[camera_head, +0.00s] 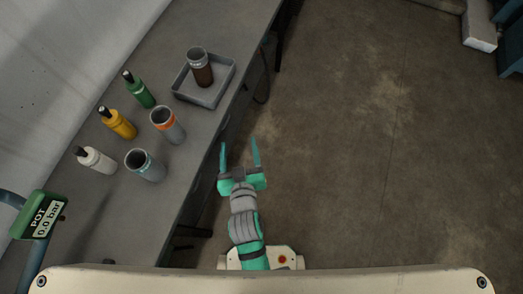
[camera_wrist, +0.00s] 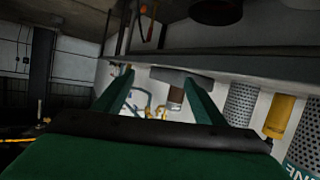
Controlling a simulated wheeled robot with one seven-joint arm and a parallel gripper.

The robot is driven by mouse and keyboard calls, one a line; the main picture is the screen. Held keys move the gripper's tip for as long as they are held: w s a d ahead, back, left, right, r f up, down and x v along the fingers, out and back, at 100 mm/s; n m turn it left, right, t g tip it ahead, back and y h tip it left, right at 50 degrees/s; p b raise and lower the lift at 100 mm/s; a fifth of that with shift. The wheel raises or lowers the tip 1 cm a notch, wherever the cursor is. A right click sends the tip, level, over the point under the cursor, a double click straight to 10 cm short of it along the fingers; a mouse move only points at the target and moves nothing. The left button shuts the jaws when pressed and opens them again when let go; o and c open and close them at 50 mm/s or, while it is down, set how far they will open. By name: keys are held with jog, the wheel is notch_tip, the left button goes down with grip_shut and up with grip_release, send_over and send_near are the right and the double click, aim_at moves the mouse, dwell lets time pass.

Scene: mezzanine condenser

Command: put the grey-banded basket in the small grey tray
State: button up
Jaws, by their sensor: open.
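The small grey tray (camera_head: 223,90) lies on the bench at the upper left in the head view. A brown cup-shaped basket with a grey upper part (camera_head: 202,75) stands upright inside it; I take this for the grey-banded basket. It also shows upside down in the wrist view (camera_wrist: 176,95), against the tray's edge (camera_wrist: 182,76). My gripper (camera_head: 239,147) is open and empty, beyond the bench's right edge, below and right of the tray in the picture. Nothing is between its fingers.
An orange-banded basket (camera_head: 168,127) and a teal-banded basket (camera_head: 146,166) stand on the bench (camera_head: 206,28). Green (camera_head: 140,90), yellow (camera_head: 118,123) and white (camera_head: 96,159) bottles stand left of them. A green pot gauge (camera_head: 39,215) is at lower left.

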jog(key=s+d+r+m+h, duration=0.1)
jog(key=s+d, duration=0.2)
jog(key=s, duration=0.6)
jog(key=s+d+r+m+t+h, duration=0.1)
jog(key=s+d, duration=0.3)
jog(key=s, duration=0.6)
jog(key=shift+s+r+m, duration=0.15)
jog(key=shift+r+m, duration=0.15)
jog(key=shift+r, duration=0.1)
